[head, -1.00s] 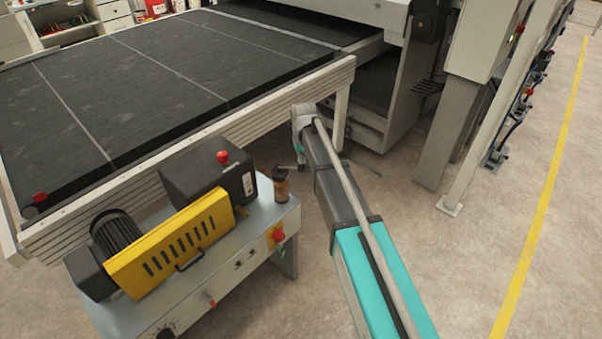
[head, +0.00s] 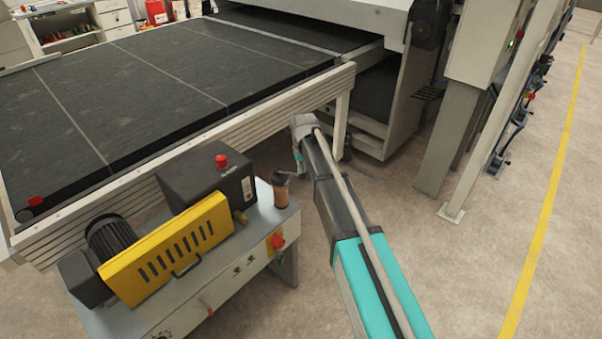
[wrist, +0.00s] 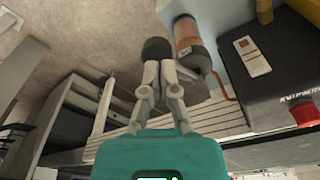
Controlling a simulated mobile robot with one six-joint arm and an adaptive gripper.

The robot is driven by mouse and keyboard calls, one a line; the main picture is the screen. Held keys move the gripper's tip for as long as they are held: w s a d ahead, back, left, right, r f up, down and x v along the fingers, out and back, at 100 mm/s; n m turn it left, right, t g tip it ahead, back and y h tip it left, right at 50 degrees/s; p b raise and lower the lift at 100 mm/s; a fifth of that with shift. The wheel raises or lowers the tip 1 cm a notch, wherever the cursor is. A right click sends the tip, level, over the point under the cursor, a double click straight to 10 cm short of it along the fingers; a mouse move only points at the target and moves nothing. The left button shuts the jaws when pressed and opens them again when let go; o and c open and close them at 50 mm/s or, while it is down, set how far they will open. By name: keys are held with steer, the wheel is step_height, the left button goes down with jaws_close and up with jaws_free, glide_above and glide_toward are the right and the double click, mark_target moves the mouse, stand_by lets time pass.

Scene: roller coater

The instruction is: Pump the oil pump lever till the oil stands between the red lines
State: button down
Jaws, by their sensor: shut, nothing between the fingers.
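The oil pump, a small clear cylinder with a dark cap (head: 280,190), stands on the machine cabinet's right corner; it also shows in the wrist view (wrist: 187,42). Brownish oil shows inside; the level against the red lines is too small to read. My gripper (head: 299,172) is just right of the pump, pointing down. In the wrist view my gripper (wrist: 158,72) has its fingers shut and empty. A dark round knob (wrist: 156,48), apparently the pump lever's end, sits right at the fingertips; I cannot tell whether they touch. The lever's arm is mostly hidden.
The cabinet (head: 240,270) carries a black box with a red button (head: 222,160) and a yellow guard (head: 165,250) left of the pump. The conveyor's side rail (head: 250,125) runs close behind. Open floor lies to the right.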

mark_target(302, 175)
steer(key=shift+f+b, duration=2.1)
steer(key=shift+f, duration=0.15)
steer(key=shift+r, duration=0.1)
steer(key=s, duration=0.2)
steer(key=d+r+p, duration=0.1)
steer(key=shift+s, duration=0.4)
